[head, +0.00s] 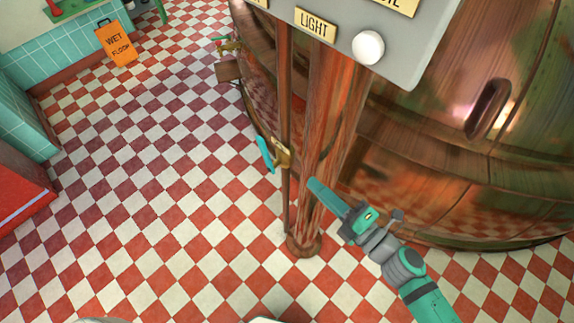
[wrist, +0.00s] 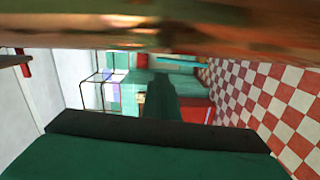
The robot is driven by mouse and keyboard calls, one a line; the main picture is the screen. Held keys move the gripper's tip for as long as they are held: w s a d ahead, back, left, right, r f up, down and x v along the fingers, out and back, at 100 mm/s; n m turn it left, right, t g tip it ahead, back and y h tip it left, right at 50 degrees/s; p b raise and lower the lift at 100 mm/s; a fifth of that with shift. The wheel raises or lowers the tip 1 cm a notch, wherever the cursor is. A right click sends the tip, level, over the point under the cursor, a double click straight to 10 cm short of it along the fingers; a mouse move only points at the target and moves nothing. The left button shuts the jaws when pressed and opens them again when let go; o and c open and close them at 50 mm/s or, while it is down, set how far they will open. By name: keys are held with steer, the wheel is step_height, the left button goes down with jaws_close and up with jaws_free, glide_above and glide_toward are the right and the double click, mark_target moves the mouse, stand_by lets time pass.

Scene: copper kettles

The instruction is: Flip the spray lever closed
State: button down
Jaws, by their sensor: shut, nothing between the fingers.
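A teal lever (head: 265,154) stands out from a brass valve (head: 282,155) on a thin copper pipe, left of the thick copper post. Its handle points nearly up and down, slightly tilted. My gripper (head: 312,184) is shut and empty, in front of the thick post. Its tip is to the right of and below the lever in the head view, apart from it. In the wrist view my gripper's dark green finger (wrist: 160,100) points away. I cannot tell for sure whether the lever shows there.
The thick copper post (head: 322,130) rises to a grey panel with a LIGHT label (head: 315,25) and a white knob (head: 368,47). A large copper kettle (head: 430,130) fills the right. An orange wet-floor sign (head: 118,43) stands far left. The checkered floor at left is mostly clear.

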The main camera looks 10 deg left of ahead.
steer(key=s+d+f+m+t+h, duration=0.2)
steer(key=s+d+f+m+h, duration=0.15)
steer(key=s+m, duration=0.3)
steer(key=s+d+f+m+t+h, duration=0.2)
steer(key=s+d+f+m+h, duration=0.15)
steer(key=s+m, duration=0.3)
steer(key=s+a+f+m+t+h, duration=0.1)
steer(key=s+a+m+h, duration=0.5)
steer(key=m, duration=0.9)
steer(key=s+f+h, duration=0.1)
steer(key=s+h, duration=0.1)
steer(key=s, duration=0.1)
steer(key=shift+a+m, duration=0.15)
steer(key=shift+m, duration=0.15)
steer(key=shift+w, duration=0.15)
